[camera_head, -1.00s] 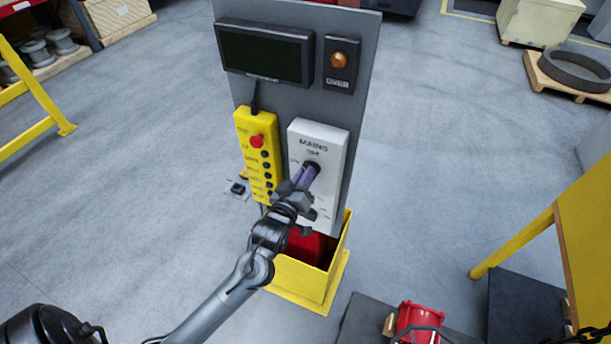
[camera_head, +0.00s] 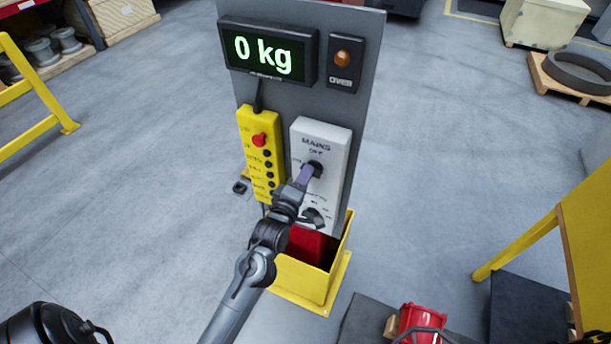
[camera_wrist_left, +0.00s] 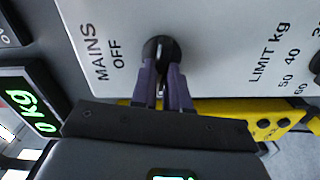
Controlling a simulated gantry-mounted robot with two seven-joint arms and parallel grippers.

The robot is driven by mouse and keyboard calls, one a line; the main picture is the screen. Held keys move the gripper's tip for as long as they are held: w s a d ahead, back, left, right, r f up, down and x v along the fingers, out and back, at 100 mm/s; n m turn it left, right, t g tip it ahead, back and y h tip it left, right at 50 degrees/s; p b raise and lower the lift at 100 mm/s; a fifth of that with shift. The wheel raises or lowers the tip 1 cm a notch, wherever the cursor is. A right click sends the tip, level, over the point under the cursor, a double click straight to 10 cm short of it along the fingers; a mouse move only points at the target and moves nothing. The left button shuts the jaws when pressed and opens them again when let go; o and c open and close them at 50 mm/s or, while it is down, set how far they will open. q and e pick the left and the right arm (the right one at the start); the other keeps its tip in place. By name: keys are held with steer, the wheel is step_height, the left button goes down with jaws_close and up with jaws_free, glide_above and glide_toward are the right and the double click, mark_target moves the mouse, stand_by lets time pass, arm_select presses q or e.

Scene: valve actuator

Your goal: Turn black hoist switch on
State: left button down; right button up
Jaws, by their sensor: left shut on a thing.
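The black mains switch (camera_head: 315,168) sits on a white panel (camera_head: 332,135) marked MAINS and OFF. My left gripper (camera_head: 306,175) reaches it from below, its purple fingers shut on the switch. In the left wrist view the fingers of the left gripper (camera_wrist_left: 164,82) close on both sides of the black switch (camera_wrist_left: 158,47), partly hiding it. The display (camera_head: 265,52) above reads 0 kg in green; it also shows in the left wrist view (camera_wrist_left: 30,105). My right gripper is not in view.
A yellow pendant (camera_head: 260,155) with a red button hangs left of the white panel. A yellow open box (camera_head: 300,285) stands at the base. A red part (camera_head: 422,322) lies at the lower right.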

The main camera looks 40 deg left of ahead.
arm_select(q)
steer(key=shift+f+n, duration=0.1)
steer(key=shift+n, duration=0.7)
steer(key=c, duration=1.1)
jaws_free()
